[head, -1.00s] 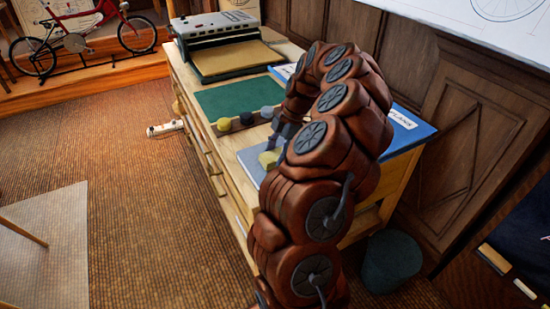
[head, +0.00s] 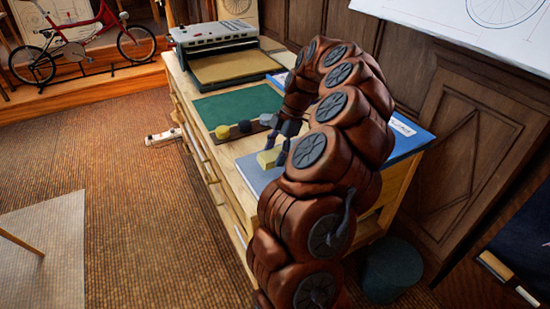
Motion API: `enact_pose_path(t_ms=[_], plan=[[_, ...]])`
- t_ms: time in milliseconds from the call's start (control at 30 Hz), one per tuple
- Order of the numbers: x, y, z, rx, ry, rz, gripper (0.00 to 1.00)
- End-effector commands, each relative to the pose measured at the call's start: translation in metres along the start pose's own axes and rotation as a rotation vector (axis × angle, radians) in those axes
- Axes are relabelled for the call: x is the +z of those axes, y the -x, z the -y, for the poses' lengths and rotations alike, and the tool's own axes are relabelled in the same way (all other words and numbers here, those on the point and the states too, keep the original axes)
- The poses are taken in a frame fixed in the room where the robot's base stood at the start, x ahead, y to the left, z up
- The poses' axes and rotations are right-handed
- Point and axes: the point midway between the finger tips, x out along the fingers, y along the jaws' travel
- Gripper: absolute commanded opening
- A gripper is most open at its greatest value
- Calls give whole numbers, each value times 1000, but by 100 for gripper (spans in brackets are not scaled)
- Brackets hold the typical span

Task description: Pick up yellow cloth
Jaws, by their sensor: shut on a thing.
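The yellow cloth (head: 266,160) shows as a small pale-yellow patch over the blue board at the near end of the wooden cabinet top. My gripper (head: 275,149) points down at it, with its dark fingers shut on the cloth. My arm covers the area to the right, so part of the cloth and the far finger are hidden. I cannot tell whether the cloth is clear of the board or still touches it.
A dark bin (head: 391,268) stands at the right. The carpet at left is mostly open.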

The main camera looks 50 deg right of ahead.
Motion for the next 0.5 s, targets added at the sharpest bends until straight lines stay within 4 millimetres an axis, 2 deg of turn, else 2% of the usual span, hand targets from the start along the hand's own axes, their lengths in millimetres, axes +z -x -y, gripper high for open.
enact_pose_path(t_ms=[267, 500], plan=[[0, 2, 19, 1, -2, -1, 32], [0, 4, 48, 3, -1, -2, 32]])
